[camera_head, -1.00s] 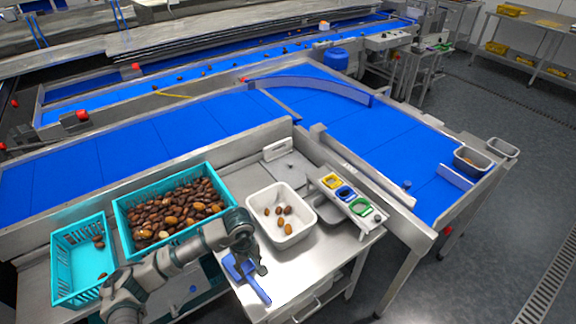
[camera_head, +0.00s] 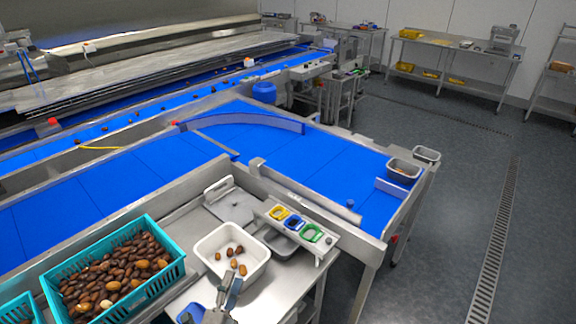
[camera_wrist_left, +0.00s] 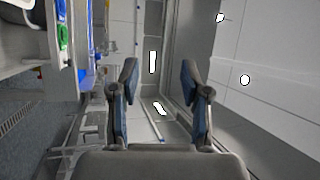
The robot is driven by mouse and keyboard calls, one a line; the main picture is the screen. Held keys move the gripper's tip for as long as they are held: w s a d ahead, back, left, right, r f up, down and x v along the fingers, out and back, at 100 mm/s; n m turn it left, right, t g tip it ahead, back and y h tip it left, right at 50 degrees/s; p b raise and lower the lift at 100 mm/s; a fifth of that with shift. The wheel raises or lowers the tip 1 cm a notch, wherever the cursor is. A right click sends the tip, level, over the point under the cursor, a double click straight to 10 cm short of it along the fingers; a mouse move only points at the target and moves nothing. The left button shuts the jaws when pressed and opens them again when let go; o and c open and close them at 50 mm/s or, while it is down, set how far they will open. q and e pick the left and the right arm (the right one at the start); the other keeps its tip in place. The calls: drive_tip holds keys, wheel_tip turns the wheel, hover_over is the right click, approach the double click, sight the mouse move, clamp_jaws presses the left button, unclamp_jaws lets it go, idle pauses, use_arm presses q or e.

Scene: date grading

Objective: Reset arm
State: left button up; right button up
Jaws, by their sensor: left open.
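My left gripper (camera_head: 229,290) shows at the bottom edge of the head view, in front of the white tub and right of the blue scoop (camera_head: 190,313). Most of the left arm is below the frame. In the left wrist view its two fingers (camera_wrist_left: 157,85) stand apart with nothing between them. Beyond them are floor and wall. My right gripper is in neither view.
A white tub (camera_head: 207,241) holds several dates. A teal crate (camera_head: 178,272) full of dates stands to its left, with another teal crate (camera_head: 22,307) cut off at the corner. Yellow, blue and green trays (camera_head: 294,222) sit right of the tub. Blue conveyors (camera_head: 330,160) lie behind.

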use_arm(q)
drive_tip(key=s+a+f+n+g+y, duration=0.35)
drive_tip(key=f+n, duration=0.25)
drive_tip(key=f, duration=0.3)
drive_tip(key=s+a+f+n+g+y, duration=0.35)
drive_tip(key=a+f+n+g, duration=0.2)
drive_tip(key=f, duration=0.35)
drive_tip(key=s+d+f+n+g+h, duration=0.1)
drive_tip(key=s+d+f+n+g, duration=0.15)
drive_tip(key=s+f+g, duration=0.4)
drive_tip(key=s+d+f+n+g+h, duration=0.1)
drive_tip(key=s+f+n, duration=0.2)
drive_tip(key=s, duration=0.7)
wheel_tip(320, 180, down, 20)
drive_tip(key=s+a+f+g, duration=0.1)
drive_tip(key=g, duration=0.1)
drive_tip(key=s+a+f, duration=0.1)
drive_tip(key=s+f, duration=0.7)
drive_tip(key=f, duration=0.6)
drive_tip(key=shift+s+f, duration=0.15)
drive_tip(key=shift+s, duration=0.25)
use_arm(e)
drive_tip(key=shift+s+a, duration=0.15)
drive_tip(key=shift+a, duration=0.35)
